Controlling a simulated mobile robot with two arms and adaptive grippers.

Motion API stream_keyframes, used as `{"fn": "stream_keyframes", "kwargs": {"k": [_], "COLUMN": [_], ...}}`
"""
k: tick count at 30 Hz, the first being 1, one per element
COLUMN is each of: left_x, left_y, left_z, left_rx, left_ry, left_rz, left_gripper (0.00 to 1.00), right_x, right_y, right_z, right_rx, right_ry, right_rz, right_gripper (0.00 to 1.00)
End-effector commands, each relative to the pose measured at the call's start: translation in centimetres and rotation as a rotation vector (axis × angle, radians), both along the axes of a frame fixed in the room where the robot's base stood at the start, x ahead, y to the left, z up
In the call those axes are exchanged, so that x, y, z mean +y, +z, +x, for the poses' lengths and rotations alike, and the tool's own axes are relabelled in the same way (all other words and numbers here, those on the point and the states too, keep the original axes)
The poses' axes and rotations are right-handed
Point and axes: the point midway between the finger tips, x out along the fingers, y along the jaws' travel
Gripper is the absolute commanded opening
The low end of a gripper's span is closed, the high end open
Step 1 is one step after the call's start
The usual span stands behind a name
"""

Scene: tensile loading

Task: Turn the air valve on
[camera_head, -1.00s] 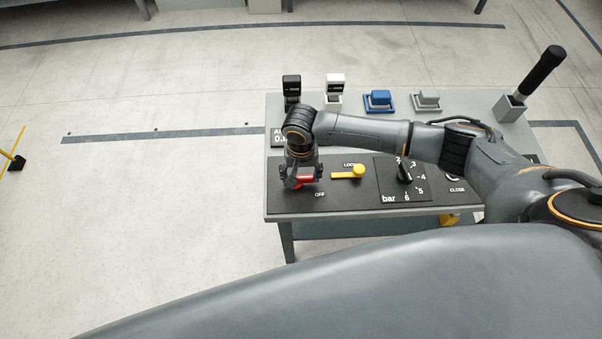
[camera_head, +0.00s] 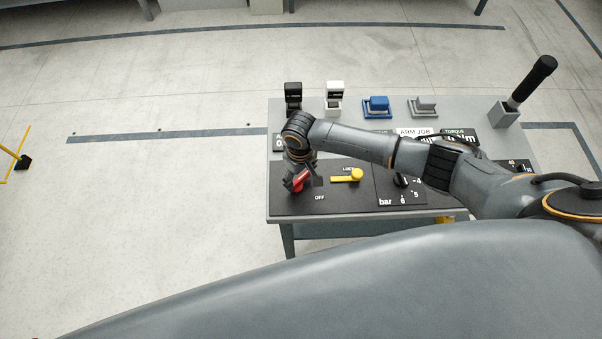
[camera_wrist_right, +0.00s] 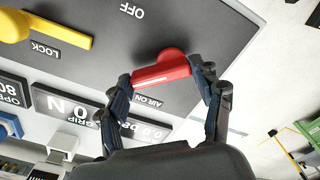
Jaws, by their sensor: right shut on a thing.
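The air valve is a red handle (camera_head: 299,181) on the dark panel at the left end of the bench. My right gripper (camera_head: 301,180) reaches down onto it, and its fingers are shut on the handle. In the right wrist view the red handle (camera_wrist_right: 161,72) lies between the two fingers of the gripper (camera_wrist_right: 165,84), near the "AIR ON" label (camera_wrist_right: 148,102). The "OFF" label (camera_wrist_right: 131,10) is farther off on the panel. The handle sits slanted in the head view. My left gripper is not in view.
A yellow lock lever (camera_head: 347,176) sits right of the red handle. A pressure dial (camera_head: 401,181) is beyond it, partly under my arm. Black, white, blue and grey holders stand along the back edge, with a black-handled tool (camera_head: 533,80) at the back right. Open floor lies left.

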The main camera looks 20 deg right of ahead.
Motion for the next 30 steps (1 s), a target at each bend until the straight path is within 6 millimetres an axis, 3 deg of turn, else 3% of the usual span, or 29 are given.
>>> {"fn": "stream_keyframes", "kwargs": {"k": [18, 30], "left_x": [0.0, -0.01], "left_y": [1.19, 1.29], "left_z": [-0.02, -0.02], "left_rx": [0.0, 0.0], "left_ry": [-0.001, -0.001], "left_rz": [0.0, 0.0], "left_gripper": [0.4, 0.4], "right_x": [0.56, 0.86], "right_y": [-0.04, -0.08], "right_z": [0.53, 0.67], "right_rx": [0.003, 0.003], "right_ry": [0.569, 0.8], "right_rz": [0.0, -0.001], "right_gripper": [0.34, 0.34]}}
